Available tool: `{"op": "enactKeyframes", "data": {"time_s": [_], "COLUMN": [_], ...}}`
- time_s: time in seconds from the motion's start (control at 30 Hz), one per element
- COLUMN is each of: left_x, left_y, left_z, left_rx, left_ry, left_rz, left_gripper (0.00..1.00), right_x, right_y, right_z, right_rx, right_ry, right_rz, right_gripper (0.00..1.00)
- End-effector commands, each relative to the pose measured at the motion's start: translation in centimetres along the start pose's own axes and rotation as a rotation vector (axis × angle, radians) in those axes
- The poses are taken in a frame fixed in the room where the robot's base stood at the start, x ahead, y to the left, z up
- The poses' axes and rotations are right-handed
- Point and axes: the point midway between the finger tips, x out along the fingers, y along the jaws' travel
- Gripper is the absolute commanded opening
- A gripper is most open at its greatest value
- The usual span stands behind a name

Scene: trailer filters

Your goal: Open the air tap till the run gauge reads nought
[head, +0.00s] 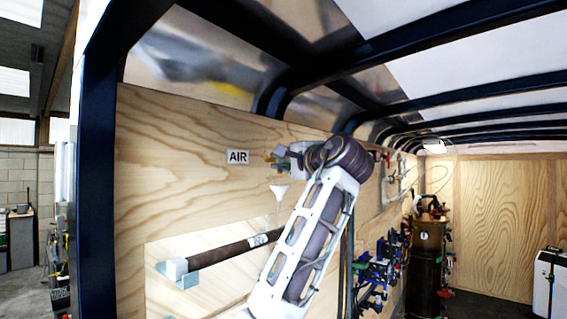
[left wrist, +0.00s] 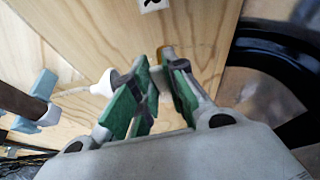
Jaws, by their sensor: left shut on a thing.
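The white AIR label (head: 238,157) is on the plywood wall, and its edge shows in the left wrist view (left wrist: 153,5). Just right of it, my left gripper (head: 277,159) is at the air tap, mostly hidden by the gripper and arm. In the left wrist view the green-padded fingers (left wrist: 163,82) are shut on the tap, of which a small brass-yellow part (left wrist: 168,52) shows between the tips. The tap's angle cannot be told. A small white dial (head: 424,236) sits on a brass vessel at the back; its reading is too small to make out. My right gripper is not in view.
A white funnel (head: 280,192) hangs below the tap, close to my left fingers. A dark pipe (head: 222,252) in blue-grey brackets runs along the wall lower down. Several clamps (head: 375,272) hang further right. Dark roof ribs (head: 440,35) arch overhead.

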Motion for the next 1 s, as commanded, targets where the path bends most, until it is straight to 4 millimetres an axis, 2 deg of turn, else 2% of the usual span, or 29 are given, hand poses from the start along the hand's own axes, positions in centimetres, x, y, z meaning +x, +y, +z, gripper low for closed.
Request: {"op": "enactKeyframes", "data": {"time_s": [0.3,0.77,0.8,0.93,1.0], "left_x": [0.0,0.0,0.0,0.0,0.0], "left_y": [0.9,0.9,0.9,0.9,0.9], "left_z": [0.0,-0.1,-0.1,-0.1,-0.1], "left_rx": [-0.134,-0.168,-0.168,-0.168,-0.168], "left_ry": [0.0,0.0,0.0,0.0,0.0], "left_rz": [-0.057,-0.069,-0.068,-0.069,-0.07], "left_gripper": [0.0,0.0,0.19,0.36,0.36], "right_x": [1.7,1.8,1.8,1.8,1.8], "right_y": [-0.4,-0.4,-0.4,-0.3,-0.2], "right_z": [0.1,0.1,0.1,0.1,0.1], "right_rx": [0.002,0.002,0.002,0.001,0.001], "right_ry": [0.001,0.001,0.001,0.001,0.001], "right_rz": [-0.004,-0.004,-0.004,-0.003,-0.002], "right_gripper": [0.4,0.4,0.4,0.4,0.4]}}
